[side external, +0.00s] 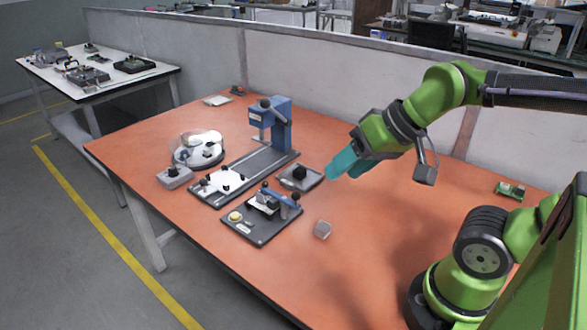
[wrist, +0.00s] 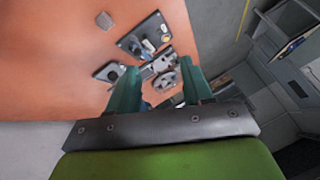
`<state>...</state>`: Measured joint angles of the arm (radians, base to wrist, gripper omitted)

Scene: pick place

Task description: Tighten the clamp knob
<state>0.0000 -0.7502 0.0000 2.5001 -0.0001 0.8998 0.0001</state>
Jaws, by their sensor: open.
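The clamp fixture is a dark plate (side external: 250,226) near the table's front edge. It carries a blue clamp bar (side external: 279,197) with dark round knobs on top, one at the left (side external: 265,185) and one at the right (side external: 296,196). Which is the clamp knob, and how tight it is, I cannot tell. My gripper (side external: 343,170) has teal fingers apart and empty, in the air to the right of the fixture and above the table. In the wrist view, the fixture (wrist: 133,45) lies beyond the fingertips (wrist: 158,72), small and apart from them.
A small tray with a black block (side external: 300,173) stands behind the fixture. A loose grey block (side external: 322,229) lies right of the fixture. The orange table (side external: 380,240) is mostly clear at right.

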